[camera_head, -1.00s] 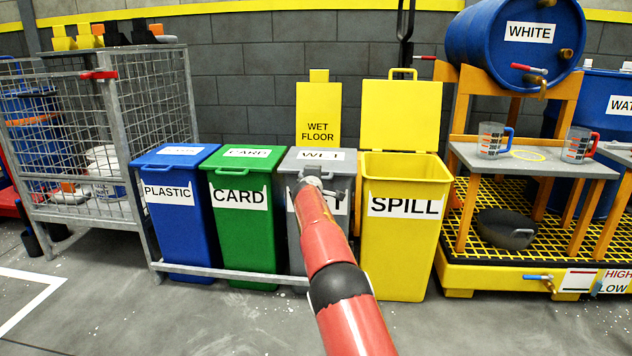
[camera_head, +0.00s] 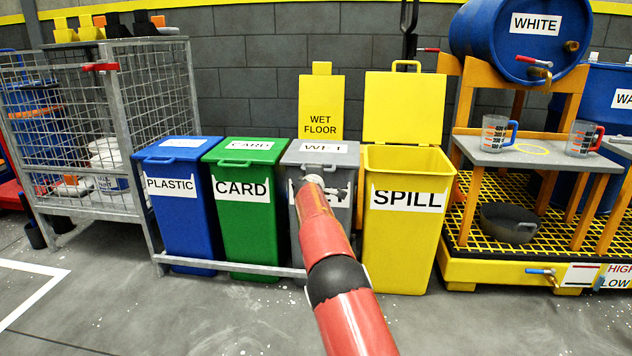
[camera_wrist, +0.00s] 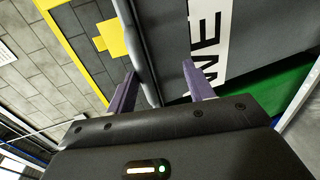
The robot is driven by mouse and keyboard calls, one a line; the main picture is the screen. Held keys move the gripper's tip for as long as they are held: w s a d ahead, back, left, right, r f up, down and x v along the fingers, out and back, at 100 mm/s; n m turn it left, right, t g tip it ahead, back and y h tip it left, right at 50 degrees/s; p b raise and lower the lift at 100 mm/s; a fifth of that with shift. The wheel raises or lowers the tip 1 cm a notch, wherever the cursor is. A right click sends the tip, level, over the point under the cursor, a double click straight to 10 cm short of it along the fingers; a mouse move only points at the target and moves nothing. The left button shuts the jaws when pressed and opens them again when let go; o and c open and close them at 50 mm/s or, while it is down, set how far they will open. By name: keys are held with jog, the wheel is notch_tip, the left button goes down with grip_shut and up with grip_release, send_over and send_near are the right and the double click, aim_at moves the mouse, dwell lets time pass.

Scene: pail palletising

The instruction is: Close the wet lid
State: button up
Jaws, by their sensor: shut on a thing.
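The grey wet bin (camera_head: 291,210) stands between the green and yellow bins. Its grey wet lid (camera_head: 338,159) lies about level over the top, like the lids of the bins to its left. My gripper (camera_head: 312,180) is at the front edge of this lid, and my red arm hides part of the bin's front. In the wrist view my gripper (camera_wrist: 160,88) has its two purple fingers on either side of the dark lid edge (camera_wrist: 140,45), shut on it. Whether a thin gap remains under the lid cannot be told.
The blue plastic bin (camera_head: 180,222) and green card bin (camera_head: 243,225) have lids down. The yellow spill bin (camera_head: 402,245) stands open, its lid upright behind. A wet floor sign (camera_head: 321,100) is behind the wet bin. A low rail (camera_head: 230,268) crosses the bins' front.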

jog(key=v, duration=0.7)
jog(key=shift+s+b, duration=0.25)
jog(key=shift+b, duration=0.05)
jog(key=shift+r, duration=0.15)
